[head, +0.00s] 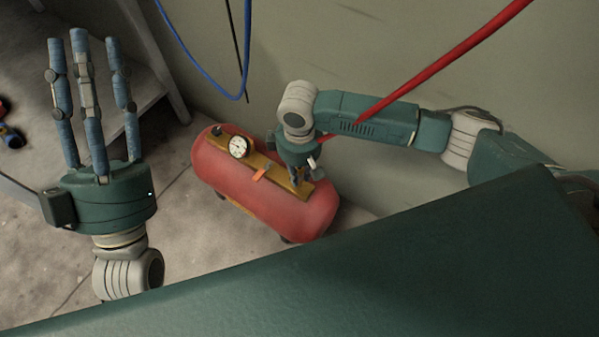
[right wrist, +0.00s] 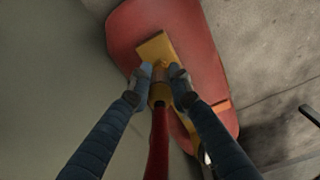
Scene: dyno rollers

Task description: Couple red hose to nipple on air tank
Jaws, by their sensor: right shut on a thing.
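The red air tank (head: 265,195) lies on the floor by the wall, with a brass strip (right wrist: 152,48) along its top. My right gripper (head: 299,180) is over the tank's right end. In the right wrist view its fingers (right wrist: 160,72) are shut on the brass end fitting (right wrist: 158,97) of the red hose (right wrist: 157,145). The fitting's tip is at or just above the brass strip. The fingers hide the nipple, so I cannot tell whether they are joined. The red hose (head: 440,65) rises to the upper right. My left gripper (head: 83,42) is open and empty, its fingers pointing up.
A round pressure gauge (head: 239,147) and an orange lever (head: 260,174) stand on the tank's strip. A blue hose (head: 200,72) and a black cable hang behind. A grey shelf (head: 100,60) stands at the upper left. Open floor (head: 185,235) lies left of the tank.

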